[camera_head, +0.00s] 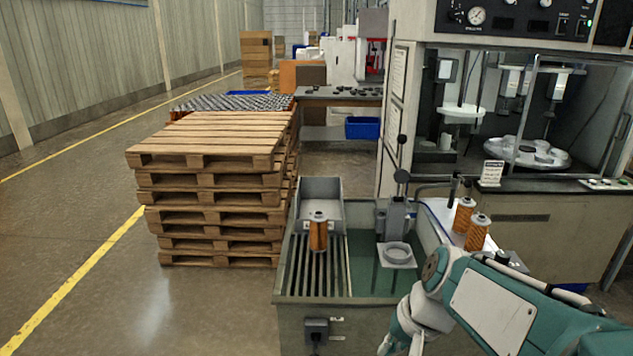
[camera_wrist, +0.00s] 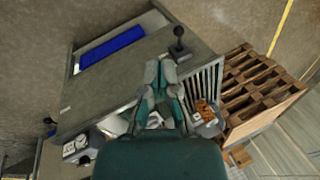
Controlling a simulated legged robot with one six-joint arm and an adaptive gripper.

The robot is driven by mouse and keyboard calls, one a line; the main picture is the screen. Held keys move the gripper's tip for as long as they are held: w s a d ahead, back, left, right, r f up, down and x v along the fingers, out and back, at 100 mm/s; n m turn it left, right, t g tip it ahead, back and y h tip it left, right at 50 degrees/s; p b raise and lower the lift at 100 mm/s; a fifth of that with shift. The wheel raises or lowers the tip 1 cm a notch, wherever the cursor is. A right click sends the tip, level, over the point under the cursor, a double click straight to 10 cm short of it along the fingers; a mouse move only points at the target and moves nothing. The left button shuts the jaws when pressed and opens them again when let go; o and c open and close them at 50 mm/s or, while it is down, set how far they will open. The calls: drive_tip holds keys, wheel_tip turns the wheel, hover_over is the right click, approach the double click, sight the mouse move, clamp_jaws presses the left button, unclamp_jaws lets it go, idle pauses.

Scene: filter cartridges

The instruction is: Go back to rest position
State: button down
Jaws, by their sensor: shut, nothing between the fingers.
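My gripper (camera_head: 402,340) hangs at the bottom of the head view, to the right of the workbench's front and apart from the cartridges. In the wrist view its fingers (camera_wrist: 160,72) are together with nothing between them. One orange filter cartridge (camera_head: 318,234) stands at the top of the slatted rack, and an orange one also shows in the wrist view (camera_wrist: 205,110). Two more orange cartridges, one behind (camera_head: 464,215) and one in front (camera_head: 478,232), stand on a white surface at right. My arm hides part of the bench's right side.
The workbench (camera_head: 350,314) carries a slatted rack (camera_head: 318,272), a grey tray (camera_head: 321,190) and a ring fixture (camera_head: 397,254) below a lever press. Stacked pallets (camera_head: 210,190) stand at left. A machine with glass doors (camera_head: 510,110) fills the right. The left floor is clear.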

drive_tip(key=s+d+r+n+t+h, duration=0.1)
drive_tip(key=s+d+r+t, duration=0.1)
drive_tip(key=s, duration=0.3)
drive_tip(key=s+d+r+n+t+h, duration=0.1)
drive_tip(key=s+r+n+h, duration=0.1)
drive_tip(key=s, duration=0.3)
drive_tip(key=shift+s+d+r+n+t+h, duration=0.15)
drive_tip(key=shift+s+d+n+t+h, duration=0.15)
drive_tip(key=shift+d+t, duration=0.1)
drive_tip(key=shift+w, duration=0.1)
idle(1.1)
